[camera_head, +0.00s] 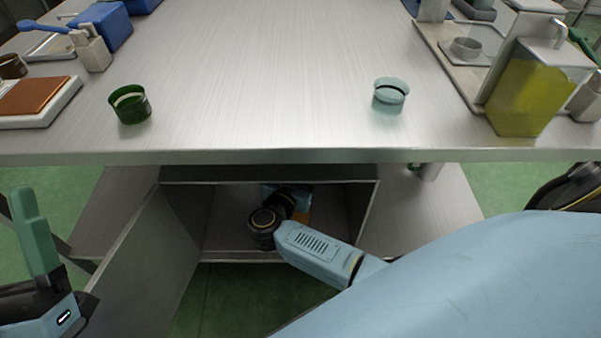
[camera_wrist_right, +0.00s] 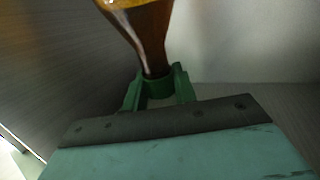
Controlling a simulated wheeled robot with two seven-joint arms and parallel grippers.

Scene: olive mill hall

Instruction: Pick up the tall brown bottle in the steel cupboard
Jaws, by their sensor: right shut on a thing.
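The steel cupboard (camera_head: 225,240) is under the table, with its door (camera_head: 150,255) swung open to the left. My right arm reaches into it, and the right gripper is hidden there in the head view. In the right wrist view the green fingers of my right gripper (camera_wrist_right: 160,92) are shut on the narrow end of the tall brown bottle (camera_wrist_right: 150,45). The bottle widens away from the fingers, and its far end is cut off by the picture's edge. My left gripper (camera_head: 38,235) is at the left, outside the cupboard; its finger gap is unclear.
On the steel table (camera_head: 260,80) above stand a dark green cup (camera_head: 130,104), a pale glass cup (camera_head: 390,96) and a yellow-green liquid container (camera_head: 530,95). A blue box (camera_head: 103,27) is at the back left. The table's middle is clear.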

